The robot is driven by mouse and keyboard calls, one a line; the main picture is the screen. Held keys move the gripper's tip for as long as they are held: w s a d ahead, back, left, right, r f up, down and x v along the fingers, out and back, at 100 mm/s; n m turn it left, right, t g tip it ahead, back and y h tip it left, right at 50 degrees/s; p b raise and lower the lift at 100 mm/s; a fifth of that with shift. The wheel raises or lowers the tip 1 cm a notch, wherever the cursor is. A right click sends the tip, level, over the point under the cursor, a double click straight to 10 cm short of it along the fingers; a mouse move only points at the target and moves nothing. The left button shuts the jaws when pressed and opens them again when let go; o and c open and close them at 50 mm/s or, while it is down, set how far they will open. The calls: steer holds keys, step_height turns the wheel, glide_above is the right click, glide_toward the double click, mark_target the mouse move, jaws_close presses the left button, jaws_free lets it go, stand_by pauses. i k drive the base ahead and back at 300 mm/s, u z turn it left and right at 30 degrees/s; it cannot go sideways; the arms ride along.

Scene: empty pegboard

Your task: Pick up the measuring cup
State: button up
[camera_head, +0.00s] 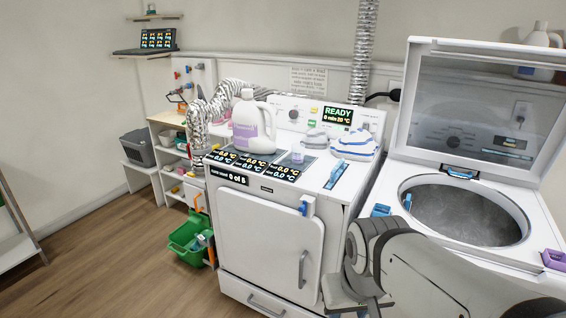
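A small, pale purple, see-through cup (298,156), which looks like the measuring cup, stands upright on the white dryer top (318,178). It is right of a large white detergent jug (249,128) with a purple label, and apart from it. My arm comes in from the lower right, in front of the dryer. Its grey end part (345,302), likely my gripper, is low at the bottom edge, well below and right of the cup. Its fingers do not show clearly, and nothing is seen held in it.
Folded white and blue cloths (354,146) and a blue-handled tool (335,174) lie right of the cup. Dark display panels (253,164) lie in front of the jug. An open top-loading washer (463,210) stands right. A green basket (188,243) is on the floor left.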

mark_target(298, 150)
steer(key=k, duration=0.8)
steer(key=z, duration=0.2)
steer(key=i, duration=1.35)
steer(key=u, duration=0.6)
steer(key=i, duration=0.8)
steer(key=u, duration=0.7)
steer(key=i, duration=0.5)
steer(key=z, duration=0.15)
